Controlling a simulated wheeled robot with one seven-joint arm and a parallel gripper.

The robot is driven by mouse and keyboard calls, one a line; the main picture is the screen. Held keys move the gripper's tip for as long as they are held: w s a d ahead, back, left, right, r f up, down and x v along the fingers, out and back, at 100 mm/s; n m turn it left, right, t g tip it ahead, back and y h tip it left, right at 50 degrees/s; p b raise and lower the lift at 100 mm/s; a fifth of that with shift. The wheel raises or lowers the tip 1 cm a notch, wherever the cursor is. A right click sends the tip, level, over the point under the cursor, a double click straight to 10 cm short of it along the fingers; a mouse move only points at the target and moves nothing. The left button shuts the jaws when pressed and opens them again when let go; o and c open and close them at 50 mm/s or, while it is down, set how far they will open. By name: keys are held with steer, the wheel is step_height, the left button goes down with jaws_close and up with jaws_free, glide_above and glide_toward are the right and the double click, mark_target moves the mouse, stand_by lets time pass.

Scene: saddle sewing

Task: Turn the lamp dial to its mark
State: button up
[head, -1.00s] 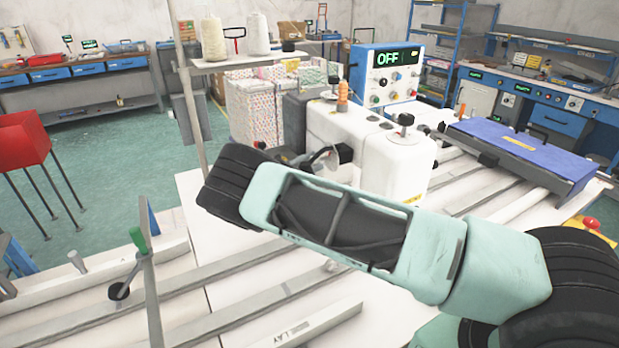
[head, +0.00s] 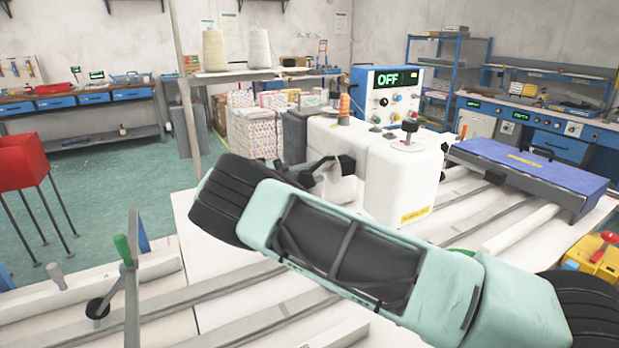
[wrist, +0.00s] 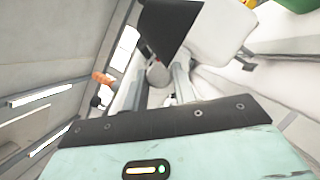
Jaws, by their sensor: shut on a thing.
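In the wrist view, my gripper (wrist: 160,80) has its two pale fingers on either side of a small grey round knob (wrist: 158,73), shut on it. This knob looks like the lamp dial; its mark cannot be made out. The black lamp head (wrist: 172,25) is just beyond it. In the head view, the dark lamp (head: 343,165) sits against the white sewing machine (head: 400,180). My arm crosses in front, and my gripper and the dial are hidden there.
A control box (head: 412,100) showing "OFF" stands behind the machine. A blue-topped unit (head: 520,163) lies to the right on the slatted table. Thread cones (head: 214,50) stand on a shelf above. A post with a green grip (head: 123,250) rises at front left.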

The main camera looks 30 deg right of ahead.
steer(key=o, duration=1)
steer(key=b+v, duration=0.6)
steer(key=v, duration=0.6)
steer(key=shift+a, duration=0.1)
